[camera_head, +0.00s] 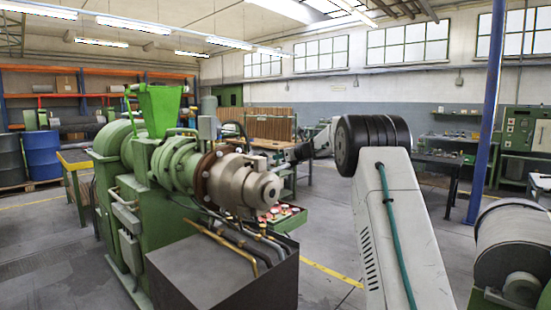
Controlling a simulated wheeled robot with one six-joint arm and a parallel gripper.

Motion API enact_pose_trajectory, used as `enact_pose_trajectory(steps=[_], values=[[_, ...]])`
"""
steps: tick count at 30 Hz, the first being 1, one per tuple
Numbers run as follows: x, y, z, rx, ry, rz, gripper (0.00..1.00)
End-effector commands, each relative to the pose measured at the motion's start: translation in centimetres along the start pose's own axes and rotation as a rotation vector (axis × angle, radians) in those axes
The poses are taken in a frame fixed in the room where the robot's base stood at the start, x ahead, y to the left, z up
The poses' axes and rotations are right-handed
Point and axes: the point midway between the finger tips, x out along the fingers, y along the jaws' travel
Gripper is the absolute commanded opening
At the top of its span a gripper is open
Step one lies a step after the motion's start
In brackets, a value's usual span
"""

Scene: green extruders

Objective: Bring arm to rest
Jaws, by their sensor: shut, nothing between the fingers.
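My white arm rises at the right of centre in the head view, with a large black joint at its top and a green hose along it. Beyond the joint the arm reaches away to the left. My gripper (293,155) is the small dark end there, just right of the green extruder's metal barrel in the picture. It looks shut and empty, held in the air. Its fingers are too small to make out clearly, and part of the arm behind the joint is hidden.
The green extruder (155,165) with its metal barrel (240,182) stands at left. A dark box (225,275) is in front of it. A tray of red and white items (283,214) sits behind. A blue post (488,110) and a roller machine (515,245) stand at right.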

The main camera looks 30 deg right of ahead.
Motion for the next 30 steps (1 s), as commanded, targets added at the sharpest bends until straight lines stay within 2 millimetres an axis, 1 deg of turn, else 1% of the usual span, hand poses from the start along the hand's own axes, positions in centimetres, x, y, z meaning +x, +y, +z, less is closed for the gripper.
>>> enact_pose_trajectory(steps=[1, 6, 9, 12, 17, 22, 24, 26, 27, 29, 30], values=[[-1.4, 0.1, 1.3, -0.005, -0.006, -0.001, 0.00], [-5.2, -0.6, 2.8, -0.002, -0.004, -0.009, 0.00], [-6.7, -0.7, 3.5, -0.003, -0.003, -0.010, 0.00], [-7.6, -0.6, 4.0, -0.001, -0.002, -0.008, 0.00], [-8.2, -0.5, 4.5, -0.001, -0.002, -0.007, 0.00], [-8.2, -0.4, 4.5, 0.004, -0.002, -0.005, 0.00], [-8.1, -0.5, 4.5, 0.037, -0.002, -0.014, 0.00], [-8.2, -1.6, 4.6, 0.105, -0.012, -0.065, 0.00], [-8.2, -2.6, 4.6, 0.184, -0.033, -0.117, 0.00], [-8.2, -4.5, 3.3, 0.348, -0.067, -0.211, 0.00], [-8.6, -5.8, 2.2, 0.478, -0.097, -0.284, 0.00]])
